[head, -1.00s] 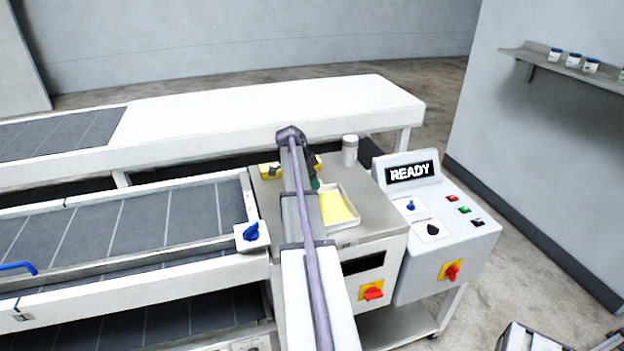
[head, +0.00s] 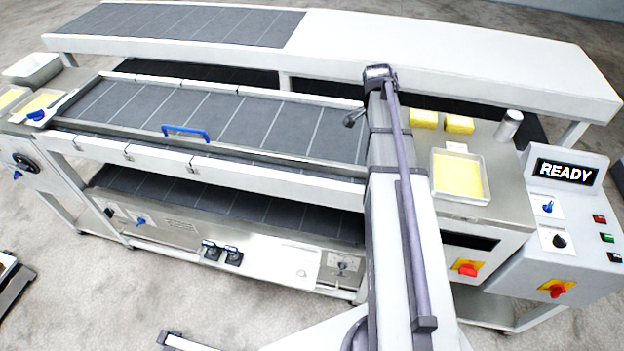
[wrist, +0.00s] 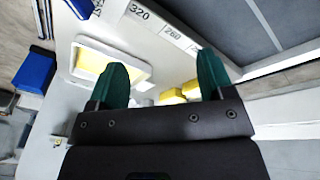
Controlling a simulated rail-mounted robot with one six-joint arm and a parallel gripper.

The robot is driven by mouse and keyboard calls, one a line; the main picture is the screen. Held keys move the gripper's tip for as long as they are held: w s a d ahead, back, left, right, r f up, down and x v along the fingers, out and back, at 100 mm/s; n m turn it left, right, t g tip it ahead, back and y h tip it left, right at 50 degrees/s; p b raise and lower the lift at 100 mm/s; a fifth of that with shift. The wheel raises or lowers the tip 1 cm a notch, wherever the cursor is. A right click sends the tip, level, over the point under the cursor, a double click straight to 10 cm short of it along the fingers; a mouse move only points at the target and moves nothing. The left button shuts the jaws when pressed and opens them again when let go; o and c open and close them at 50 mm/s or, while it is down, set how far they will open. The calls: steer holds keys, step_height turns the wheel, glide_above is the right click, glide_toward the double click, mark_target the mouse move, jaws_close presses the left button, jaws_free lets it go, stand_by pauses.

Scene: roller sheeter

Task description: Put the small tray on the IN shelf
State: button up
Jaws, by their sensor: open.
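A small, shallow pale tray (head: 462,199) with a yellow sheet in it sits on the metal top at the machine's right end. In the wrist view the tray (wrist: 122,47) lies beyond my left fingertip, partly hidden by it. My gripper (wrist: 162,80) is open, with two green fingertips apart and nothing between them. It is apart from the tray, on the tray's side of the machine. In the head view my arm hides the gripper. No shelf marked IN can be read in either view.
Two yellow blocks (head: 459,124) and a metal canister (head: 508,125) stand behind the tray. The READY control box (head: 567,172) is to its right. A long white table (head: 440,60) runs behind.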

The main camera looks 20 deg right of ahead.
steer(key=s+a+n+y, duration=0.1)
steer(key=s+a+n, duration=0.3)
steer(key=a, duration=0.6)
steer(key=s+a+n, duration=0.3)
steer(key=a+n, duration=0.3)
steer(key=a, duration=0.4)
steer(key=s+a+n+t+y, duration=0.1)
steer(key=s+a+n, duration=0.3)
steer(key=a, duration=0.6)
steer(key=shift+s+a+f+n+y, duration=0.3)
steer(key=shift+s+a+n, duration=0.1)
steer(key=shift+n, duration=0.5)
step_height(320, 180, down, 7)
steer(key=b, duration=0.7)
steer(key=shift+r, duration=0.1)
